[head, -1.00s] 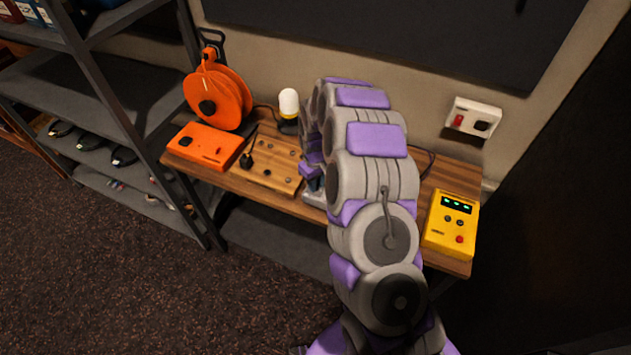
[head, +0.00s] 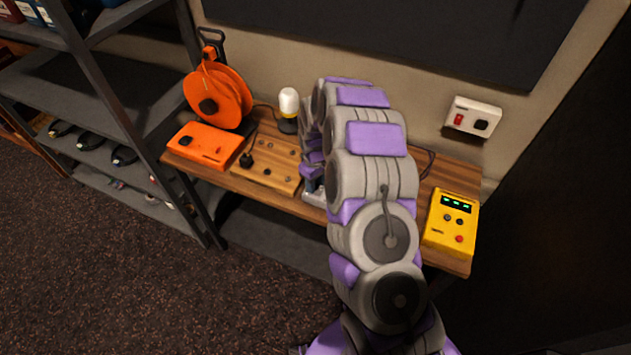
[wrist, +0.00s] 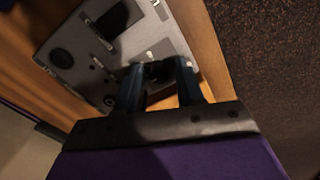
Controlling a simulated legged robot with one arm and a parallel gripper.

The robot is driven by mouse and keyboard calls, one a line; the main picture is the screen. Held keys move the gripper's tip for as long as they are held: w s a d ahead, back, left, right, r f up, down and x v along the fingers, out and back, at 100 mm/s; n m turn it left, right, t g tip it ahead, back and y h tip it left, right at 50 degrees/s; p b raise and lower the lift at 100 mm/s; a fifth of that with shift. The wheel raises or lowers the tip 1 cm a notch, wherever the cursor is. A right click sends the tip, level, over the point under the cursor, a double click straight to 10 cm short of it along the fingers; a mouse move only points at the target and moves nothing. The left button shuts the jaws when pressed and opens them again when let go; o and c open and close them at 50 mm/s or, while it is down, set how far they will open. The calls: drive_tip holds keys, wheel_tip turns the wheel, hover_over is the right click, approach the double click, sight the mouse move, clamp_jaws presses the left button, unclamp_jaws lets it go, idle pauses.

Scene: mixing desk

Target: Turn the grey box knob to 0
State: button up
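The grey box (wrist: 72,58) lies in the upper middle of the wrist view, with several dark round parts on its face. A dark knob (wrist: 158,72) near its lower right edge shows between the two fingers of my gripper (wrist: 159,74). The fingers stand apart, one on each side of the knob; I cannot tell whether they touch it. The knob's pointer and any scale marks are too dark and small to read. In the head view my own arm covers almost all of the grey box (head: 316,197), leaving only a sliver.
The wooden desk (head: 454,262) also holds a yellow device (head: 451,222) at right, a wooden panel (head: 268,165), an orange box (head: 205,146), an orange cable reel (head: 219,95) and a white-topped lamp (head: 288,104). A wall switch (head: 472,117) is behind; a shelf rack (head: 95,85) stands left.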

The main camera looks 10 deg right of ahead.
drive_tip(key=shift+o, duration=0.7)
wheel_tip(320, 180, up, 17)
drive_tip(key=p, duration=0.1)
drive_tip(key=shift+r, duration=0.15)
idle(0.3)
